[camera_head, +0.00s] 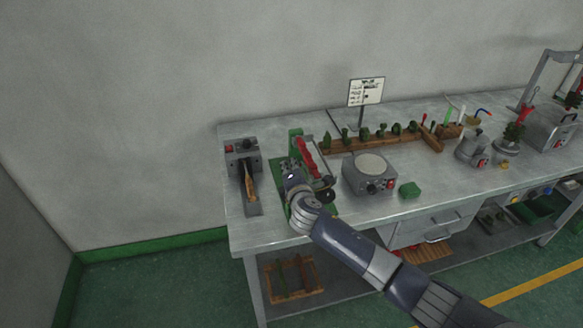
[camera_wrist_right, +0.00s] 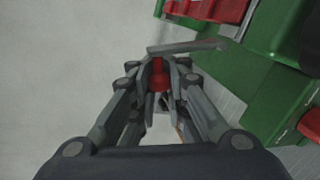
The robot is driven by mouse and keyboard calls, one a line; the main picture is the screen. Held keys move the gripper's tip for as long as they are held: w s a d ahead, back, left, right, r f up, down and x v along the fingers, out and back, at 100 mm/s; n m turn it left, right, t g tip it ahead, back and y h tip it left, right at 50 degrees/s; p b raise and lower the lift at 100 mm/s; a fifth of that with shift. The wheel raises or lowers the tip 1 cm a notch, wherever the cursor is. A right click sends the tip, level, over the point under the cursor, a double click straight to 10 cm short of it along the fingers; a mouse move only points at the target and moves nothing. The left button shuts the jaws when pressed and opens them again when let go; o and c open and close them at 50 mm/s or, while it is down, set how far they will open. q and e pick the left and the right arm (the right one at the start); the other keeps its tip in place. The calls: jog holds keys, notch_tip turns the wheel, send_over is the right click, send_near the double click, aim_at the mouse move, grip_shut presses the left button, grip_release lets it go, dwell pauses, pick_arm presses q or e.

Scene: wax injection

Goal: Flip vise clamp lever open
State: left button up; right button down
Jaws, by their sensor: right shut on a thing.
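The vise (camera_head: 296,140) is a green machine with red parts near the left end of the grey workbench; its green body also fills the upper right of the wrist view (camera_wrist_right: 270,98). The clamp lever (camera_wrist_right: 158,75) shows as a red grip between my fingers, close to a thin grey metal bar (camera_wrist_right: 185,47). My right gripper (camera_head: 290,172) is at the left side of the vise. In the wrist view its fingers (camera_wrist_right: 160,85) are closed around the red grip. The arm hides part of the vise's front. My left gripper is not in view.
A grey device (camera_head: 243,160) with a wooden-handled tool stands left of the vise. A wooden rack (camera_head: 345,144) with green pieces and a sign (camera_head: 366,92) stand behind.

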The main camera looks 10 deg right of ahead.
jog(key=shift+s+a+f, duration=0.15)
jog(key=shift+s+f, duration=0.05)
jog(key=shift+f, duration=0.3)
jog(key=c, duration=1.9)
grip_release()
jog(key=shift+o, duration=0.4)
jog(key=shift+s+r, duration=0.25)
jog(key=shift+r, duration=0.2)
jog(key=shift+w, duration=0.1)
jog(key=v, duration=1.2)
